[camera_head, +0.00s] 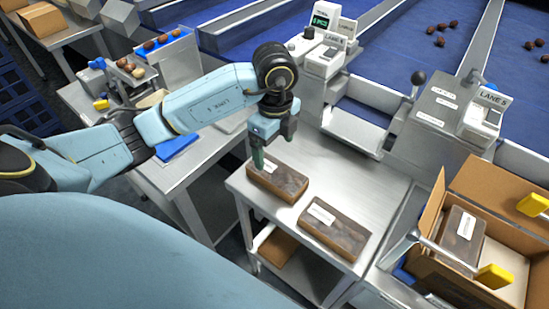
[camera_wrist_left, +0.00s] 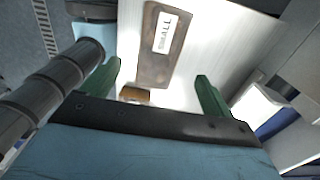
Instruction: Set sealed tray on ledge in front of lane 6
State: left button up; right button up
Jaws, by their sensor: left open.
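Two sealed brown trays with white labels lie on a steel table (camera_head: 372,192): a rear one (camera_head: 283,187) and a front one (camera_head: 345,240). My left gripper (camera_head: 270,153) is open and empty, just above the rear tray's far left end. In the left wrist view the open fingers (camera_wrist_left: 158,85) point toward a tray labelled SMALL (camera_wrist_left: 152,66). A smaller brown piece (camera_wrist_left: 135,93) shows between them; I cannot tell what it is. The ledge (camera_head: 352,133) before the lane 6 scale (camera_head: 325,60) looks empty. My right gripper is not in view.
A cardboard carton (camera_head: 432,215) at right holds another labelled tray (camera_head: 462,235), with yellow-ended handles beside it. The LANE 5 unit (camera_head: 445,115) stands behind. A side table (camera_head: 190,165) with a blue item is at left. The right of the steel table is clear.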

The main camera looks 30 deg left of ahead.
pick_arm(q)
jog(key=shift+r, duration=2.1)
